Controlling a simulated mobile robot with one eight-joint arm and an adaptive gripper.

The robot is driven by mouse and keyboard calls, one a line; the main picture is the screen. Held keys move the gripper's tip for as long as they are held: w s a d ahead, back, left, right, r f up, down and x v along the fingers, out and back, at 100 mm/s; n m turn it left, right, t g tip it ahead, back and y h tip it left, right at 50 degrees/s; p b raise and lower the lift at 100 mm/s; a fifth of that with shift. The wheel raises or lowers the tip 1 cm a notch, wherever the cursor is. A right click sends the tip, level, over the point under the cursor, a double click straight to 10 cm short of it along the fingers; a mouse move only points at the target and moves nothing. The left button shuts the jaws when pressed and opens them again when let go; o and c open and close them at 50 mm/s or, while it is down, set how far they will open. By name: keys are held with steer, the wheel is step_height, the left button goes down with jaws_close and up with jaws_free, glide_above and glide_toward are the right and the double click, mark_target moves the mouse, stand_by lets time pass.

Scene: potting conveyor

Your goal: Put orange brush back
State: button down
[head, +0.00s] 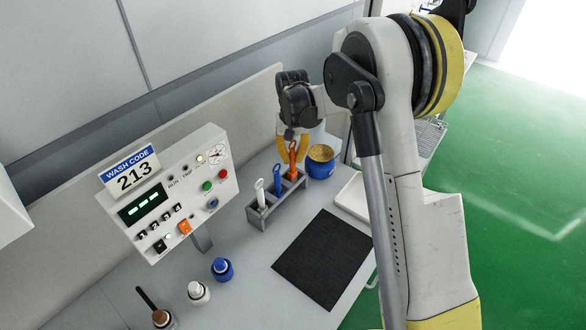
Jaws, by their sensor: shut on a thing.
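My gripper (292,143) points down over the right end of a grey brush rack (261,220). It is shut on an orange brush (293,165), which stands upright at the rack's right end. I cannot tell whether the brush's lower end rests fully in its slot. A blue brush (277,182) stands in the middle of the rack and a white brush (260,192) at its left end.
A blue pot (320,162) with brown contents stands close to the right of the rack. A control box (168,195) reading 213 is at the left. Small white (198,292) and blue (222,269) bottles stand in front. A black mat (322,258) and white tray (354,197) lie at the right.

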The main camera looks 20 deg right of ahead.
mark_target(293, 171)
steer(key=shift+f+b, duration=0.35)
steer(key=shift+f, duration=1.45)
steer(key=shift+f, duration=0.1)
steer(key=c, duration=1.5)
jaws_free()
